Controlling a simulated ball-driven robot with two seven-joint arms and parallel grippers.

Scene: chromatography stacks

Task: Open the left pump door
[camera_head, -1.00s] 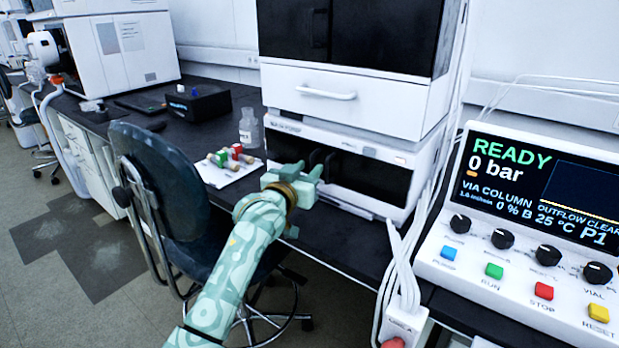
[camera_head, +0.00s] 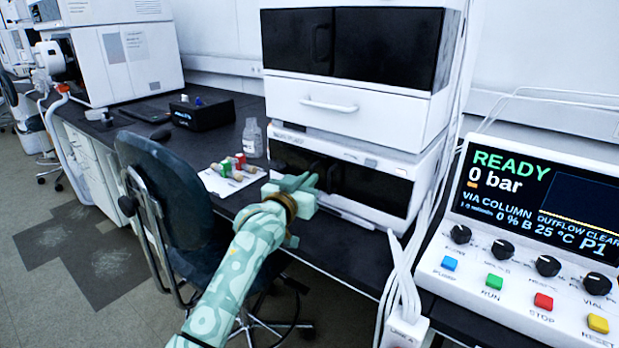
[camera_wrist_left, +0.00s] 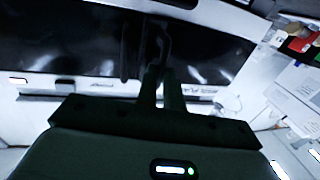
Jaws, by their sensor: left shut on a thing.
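The pump is the lowest white unit (camera_head: 365,152) of the stack in the head view, with a dark two-door front. Its left door (camera_head: 292,157) looks closed and is partly hidden by my left gripper (camera_head: 308,182). In the wrist view the picture is turned, and this left door (camera_wrist_left: 212,50) lies to the right of the fingers. My left gripper (camera_wrist_left: 162,78) has its fingers close together on the dark door handle (camera_wrist_left: 160,42) near the middle seam. The exact contact is dark and hard to see. My right gripper is not in view.
A control console (camera_head: 535,225) with knobs and buttons stands at right, with white cables (camera_head: 405,270) beside the stack. A chair (camera_head: 165,180) stands before the bench at left.

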